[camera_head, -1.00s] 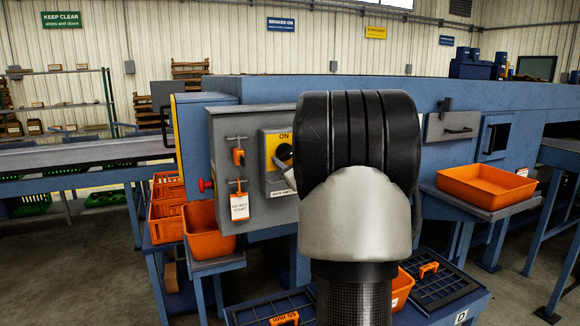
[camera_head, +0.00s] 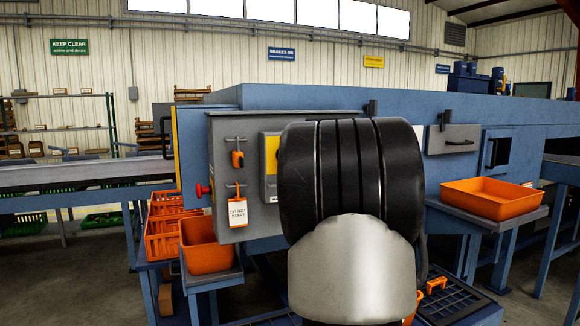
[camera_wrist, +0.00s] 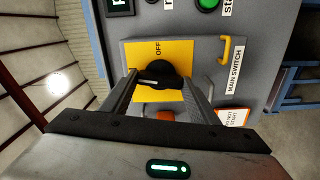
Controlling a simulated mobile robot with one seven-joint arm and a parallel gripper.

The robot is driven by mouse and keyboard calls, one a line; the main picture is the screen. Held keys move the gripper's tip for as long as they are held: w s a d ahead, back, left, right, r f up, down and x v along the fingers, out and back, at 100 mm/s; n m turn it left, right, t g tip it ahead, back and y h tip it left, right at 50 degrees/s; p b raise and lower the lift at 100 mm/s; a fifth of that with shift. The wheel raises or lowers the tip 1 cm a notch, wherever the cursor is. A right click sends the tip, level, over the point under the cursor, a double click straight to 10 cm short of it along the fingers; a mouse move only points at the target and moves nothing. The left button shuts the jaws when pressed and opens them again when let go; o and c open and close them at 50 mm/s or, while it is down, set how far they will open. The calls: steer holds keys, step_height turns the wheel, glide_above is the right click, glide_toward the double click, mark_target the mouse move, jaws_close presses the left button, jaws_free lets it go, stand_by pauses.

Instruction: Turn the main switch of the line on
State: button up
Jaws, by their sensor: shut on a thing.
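The main switch is a black rotary knob (camera_wrist: 160,74) on a yellow plate (camera_wrist: 182,50) in the wrist view. The word OFF stands above the knob there; no ON word shows in that view. A MAIN SWITCH label (camera_wrist: 236,72) is to the right. My gripper (camera_wrist: 161,80) is shut on the knob, one finger on each side. A pale mark shows at the knob's left, but I cannot tell surely where it points. In the head view my wrist hides the knob; only the left strip of the yellow plate (camera_head: 271,152) on the grey box (camera_head: 222,135) shows.
An orange padlock (camera_head: 237,159) and a DO NOT START tag (camera_head: 237,213) hang on the box left of the switch. A red button (camera_head: 202,190) juts from its left side. Orange bins (camera_head: 204,247) stand below left; an orange tray (camera_head: 490,198) is at right.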

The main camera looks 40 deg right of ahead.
steer(key=shift+n+b, duration=0.6)
steer(key=shift+n, duration=0.4)
steer(key=o, duration=1)
steer(key=shift+o, duration=0.2)
steer(key=shift+s, duration=0.1)
steer(key=p+v, duration=0.1)
steer(key=v, duration=1.6)
steer(key=shift+s+p, duration=0.15)
steer(key=shift+p, duration=0.15)
